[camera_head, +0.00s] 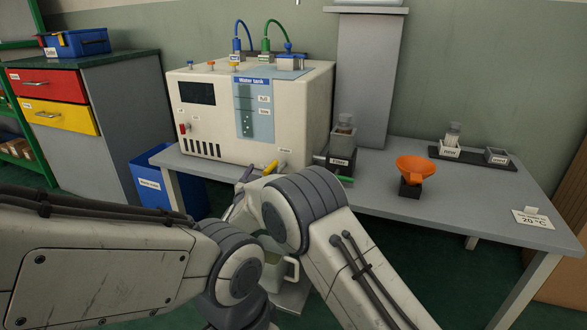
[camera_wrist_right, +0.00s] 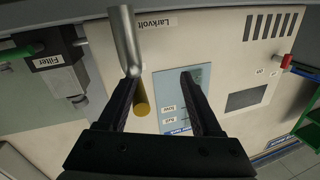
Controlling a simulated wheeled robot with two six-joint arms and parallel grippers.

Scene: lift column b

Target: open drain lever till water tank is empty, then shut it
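The cream machine (camera_head: 200,120) carries a blue "Water tank" gauge panel (camera_head: 262,118), also seen in the right wrist view (camera_wrist_right: 175,90). Its water level is too small to read. The drain lever (camera_head: 270,167) has a yellow handle under the "Drain" label, low on the front. In the right wrist view the yellow handle (camera_wrist_right: 142,102) lies between my right gripper's fingers (camera_wrist_right: 160,78), nearer the left one, beside a bent metal pipe (camera_wrist_right: 125,42). These fingers are spread apart; contact is unclear. In the head view my arm mostly hides this gripper. My left gripper is out of view.
A pale jug (camera_head: 285,268) stands below the table edge, partly behind my arms. A filter block (camera_head: 342,160) and an orange funnel (camera_head: 415,168) stand right of the machine. A blue bin (camera_head: 150,183) is at the left.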

